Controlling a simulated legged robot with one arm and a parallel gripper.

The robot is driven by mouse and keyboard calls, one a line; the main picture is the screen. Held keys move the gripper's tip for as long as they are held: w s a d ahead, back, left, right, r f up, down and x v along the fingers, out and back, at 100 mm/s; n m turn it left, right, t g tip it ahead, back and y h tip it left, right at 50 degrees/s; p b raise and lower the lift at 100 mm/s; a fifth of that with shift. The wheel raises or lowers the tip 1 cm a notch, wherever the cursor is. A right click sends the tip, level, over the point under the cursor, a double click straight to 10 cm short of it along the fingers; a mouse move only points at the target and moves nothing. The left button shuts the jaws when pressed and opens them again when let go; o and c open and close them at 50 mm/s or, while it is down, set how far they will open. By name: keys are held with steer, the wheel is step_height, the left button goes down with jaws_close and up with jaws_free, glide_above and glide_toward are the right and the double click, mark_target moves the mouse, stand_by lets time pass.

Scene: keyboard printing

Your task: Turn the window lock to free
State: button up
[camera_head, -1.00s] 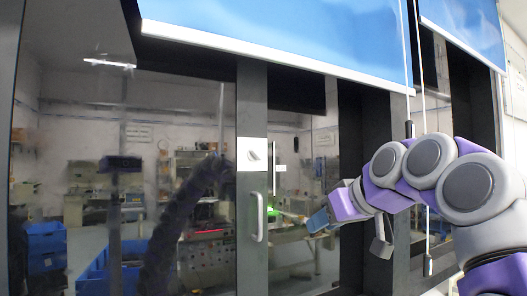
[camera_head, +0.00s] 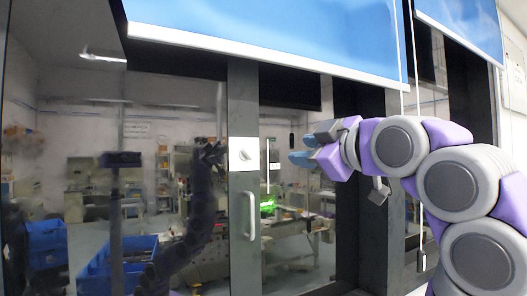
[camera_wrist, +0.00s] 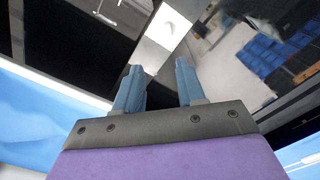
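The window lock (camera_head: 244,154) is a white square plate with a small raised knob on the dark window frame post, above a white handle. It shows in the wrist view (camera_wrist: 168,27) at the top, ahead of the fingertips. My gripper (camera_head: 297,148) has blue fingers and points left toward the lock, to its right and apart from it. In the wrist view the two blue fingers (camera_wrist: 158,80) are spread with an empty gap between them. The exact turn of the knob is too small to tell.
A white vertical handle (camera_head: 249,215) sits below the lock on the same post. A blue blind (camera_head: 270,30) with a white bottom bar hangs above. Glass panes (camera_head: 90,200) flank the post and show reflections of a room with blue bins.

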steer(key=p, duration=0.2)
glide_toward(249, 154)
steer(key=x, duration=0.3)
steer(key=a+p+x, duration=0.1)
steer(key=x, duration=0.2)
steer(key=s+x, duration=0.1)
steer(key=x, duration=0.2)
steer(key=shift+a+r+p, duration=0.1)
steer(key=shift+a+p, duration=0.2)
steer(key=shift+w+d, duration=0.25)
steer(key=shift+w, duration=0.05)
steer(key=shift+w+d, duration=0.2)
steer(key=shift+d, duration=0.3)
steer(key=shift+w+d, duration=0.15)
steer(key=shift+d, duration=0.3)
steer(key=shift+d+r, duration=0.15)
steer(key=shift+d, duration=0.15)
steer(key=shift+s+a, duration=0.1)
steer(key=shift+a, duration=0.65)
steer(key=shift+c, duration=0.2)
steer(key=shift+a, duration=0.4)
steer(key=shift+c, duration=0.7)
steer(key=c, duration=0.3)
steer(key=shift+d, duration=0.3)
jaws_close()
